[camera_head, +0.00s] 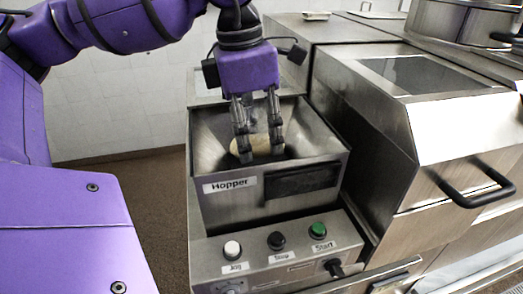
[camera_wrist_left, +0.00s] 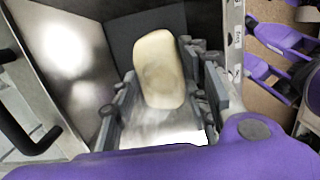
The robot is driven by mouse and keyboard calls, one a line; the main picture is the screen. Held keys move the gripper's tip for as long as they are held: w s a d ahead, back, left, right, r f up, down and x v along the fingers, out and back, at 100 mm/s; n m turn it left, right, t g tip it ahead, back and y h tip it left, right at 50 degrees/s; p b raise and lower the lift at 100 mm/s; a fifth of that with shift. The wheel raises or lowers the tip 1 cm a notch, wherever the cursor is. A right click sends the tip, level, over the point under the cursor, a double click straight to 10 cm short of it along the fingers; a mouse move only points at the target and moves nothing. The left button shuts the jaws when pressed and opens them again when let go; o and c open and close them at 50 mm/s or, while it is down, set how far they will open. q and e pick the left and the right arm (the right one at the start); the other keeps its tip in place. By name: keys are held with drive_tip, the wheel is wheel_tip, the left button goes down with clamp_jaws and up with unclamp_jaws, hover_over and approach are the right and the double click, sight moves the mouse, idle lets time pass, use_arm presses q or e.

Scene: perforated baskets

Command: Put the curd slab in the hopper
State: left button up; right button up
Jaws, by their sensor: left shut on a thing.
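The curd slab (camera_head: 235,147) is a pale yellow, rounded block inside the mouth of the steel hopper (camera_head: 322,140). My left gripper (camera_head: 259,150) reaches down into the hopper from above and is shut on the slab. In the left wrist view the slab (camera_wrist_left: 158,65) sits between the two dark fingers of my left gripper (camera_wrist_left: 163,95), against the dark inside of the hopper. I cannot tell whether the slab touches the hopper's bottom. My right gripper does not show.
Below the hopper is a panel with a white Jog button (camera_head: 232,249), a black Stop button (camera_head: 277,240) and a green Start button (camera_head: 318,230). A steel machine with a black handle (camera_head: 477,187) stands close on the right. A steel pot (camera_head: 462,22) is at the back right.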

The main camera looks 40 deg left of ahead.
sight(261, 148)
use_arm(q)
drive_tip(key=shift+w+a+f, duration=0.1)
drive_tip(key=shift+w+f, duration=0.65)
drive_tip(key=shift+f, duration=0.1)
drive_tip(key=shift+w+f, duration=0.15)
drive_tip(key=shift+f, duration=0.8)
drive_tip(key=shift+w+f, duration=0.15)
drive_tip(key=shift+f, duration=0.8)
drive_tip(key=shift+f, duration=0.2)
drive_tip(key=o, duration=1.3)
drive_tip(key=shift+c, duration=0.2)
drive_tip(key=shift+r, duration=0.7)
drive_tip(key=r, duration=0.7)
drive_tip(key=s+a+r, duration=0.1)
drive_tip(key=r, duration=0.3)
